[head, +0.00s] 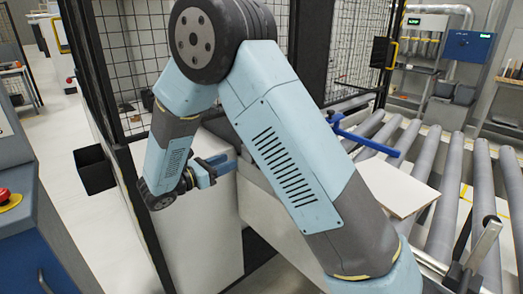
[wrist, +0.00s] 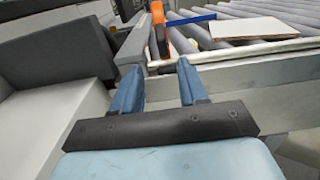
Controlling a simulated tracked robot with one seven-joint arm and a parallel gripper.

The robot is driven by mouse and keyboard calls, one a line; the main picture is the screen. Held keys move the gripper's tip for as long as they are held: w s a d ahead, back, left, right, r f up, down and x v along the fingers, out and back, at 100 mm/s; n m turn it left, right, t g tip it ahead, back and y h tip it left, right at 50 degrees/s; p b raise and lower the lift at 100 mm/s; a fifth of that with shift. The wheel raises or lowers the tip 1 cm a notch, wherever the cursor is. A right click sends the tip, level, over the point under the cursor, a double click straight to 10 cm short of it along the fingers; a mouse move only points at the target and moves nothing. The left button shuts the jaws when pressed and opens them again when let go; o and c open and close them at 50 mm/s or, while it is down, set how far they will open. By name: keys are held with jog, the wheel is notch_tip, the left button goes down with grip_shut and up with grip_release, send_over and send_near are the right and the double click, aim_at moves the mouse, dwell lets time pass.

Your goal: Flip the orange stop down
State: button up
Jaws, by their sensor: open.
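The orange stop (wrist: 159,28) shows in the wrist view at the upper middle, standing upright beside the end of the roller conveyor. It is beyond my fingertips and apart from them. In the head view I cannot make it out; my arm covers that area. My gripper (wrist: 158,82) has its two blue fingers spread with nothing between them. In the head view my gripper (head: 215,168) is at the left, beside the white machine body, with its fingers pointing right.
A blue bar (head: 364,143) reaches over the roller conveyor (head: 440,190). A pale panel (head: 395,186) lies on the rollers. A grey block (wrist: 58,52) and white housing stand left in the wrist view. A mesh fence (head: 130,60) stands behind my arm.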

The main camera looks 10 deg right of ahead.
jog(key=x, duration=1.3)
jog(key=shift+w+d, duration=0.1)
jog(key=shift+d, duration=0.1)
jog(key=shift+r, duration=0.1)
grip_shut()
